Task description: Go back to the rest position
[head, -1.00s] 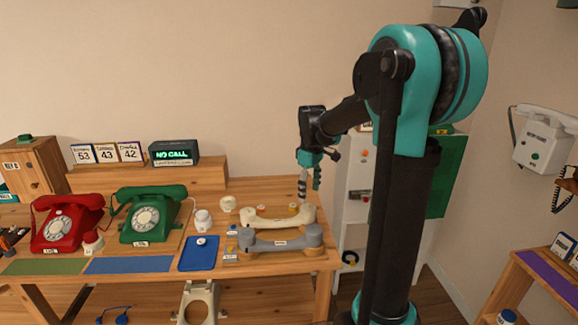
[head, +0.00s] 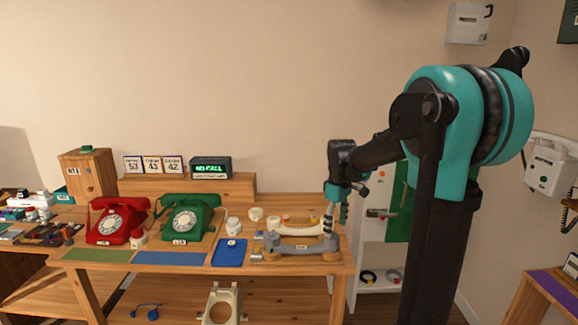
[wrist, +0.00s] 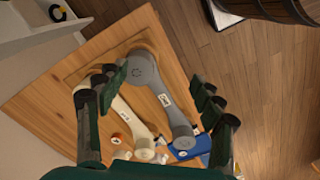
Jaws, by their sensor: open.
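My gripper (head: 337,213) is open and empty. In the head view it hangs at the right end of the wooden bench, over the two loose handsets. In the wrist view its green fingers (wrist: 156,100) are spread wide, with the cream handset (wrist: 122,112) and the grey handset (wrist: 160,92) showing between them. In the head view the cream handset (head: 297,229) lies behind the grey handset (head: 300,248) on the bench top. Part of the handsets' right ends is close to or behind the fingers.
A red dial phone (head: 117,221) and a green dial phone (head: 186,218) stand on the bench (head: 200,283). A display box (head: 210,167) reads "NO CALL". A blue tray (head: 229,253) lies left of the handsets. A wall phone (head: 550,166) hangs at right. Open floor shows in the wrist view.

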